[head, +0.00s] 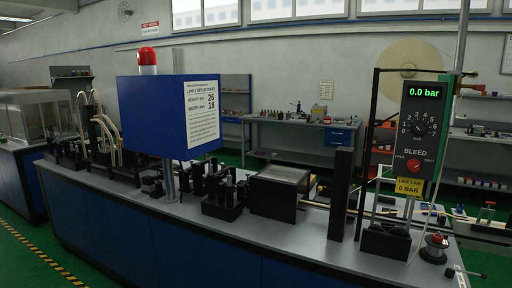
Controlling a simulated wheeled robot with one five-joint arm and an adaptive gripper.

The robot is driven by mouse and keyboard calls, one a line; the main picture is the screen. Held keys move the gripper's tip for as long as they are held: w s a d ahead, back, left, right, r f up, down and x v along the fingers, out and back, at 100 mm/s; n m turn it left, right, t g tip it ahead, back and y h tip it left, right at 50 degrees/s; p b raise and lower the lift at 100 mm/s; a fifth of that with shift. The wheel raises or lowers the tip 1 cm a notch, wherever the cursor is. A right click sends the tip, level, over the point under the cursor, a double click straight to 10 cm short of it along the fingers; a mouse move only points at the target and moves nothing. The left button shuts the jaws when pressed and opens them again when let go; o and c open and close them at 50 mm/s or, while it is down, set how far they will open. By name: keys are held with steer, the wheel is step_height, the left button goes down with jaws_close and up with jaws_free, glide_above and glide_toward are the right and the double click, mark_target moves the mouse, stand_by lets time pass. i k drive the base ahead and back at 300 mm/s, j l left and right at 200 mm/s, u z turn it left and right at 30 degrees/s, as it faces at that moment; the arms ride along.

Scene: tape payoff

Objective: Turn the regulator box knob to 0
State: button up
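The regulator box (424,140) is a dark grey upright panel at the right of the head view, above the bench. Its green display (424,93) reads 0.0 bar. Below it is a round black knob (418,128) inside a dial of white numbers; the knob's pointer is too small to read. Lower on the box is a red knob (413,165) marked BLEED, with OPEN and RESET beside it. A yellow label (409,187) under it reads LINE 4 AIR, 6 BAR. My gripper is not in view.
A long grey bench (250,225) with blue sides crosses the view and carries black machine parts. A blue box (150,103) with a red beacon (148,57) stands on it. A pale reel (412,66) is behind the regulator box. Green floor is free at lower left.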

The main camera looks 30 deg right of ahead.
mark_target(419, 129)
steer(key=z, duration=1.85)
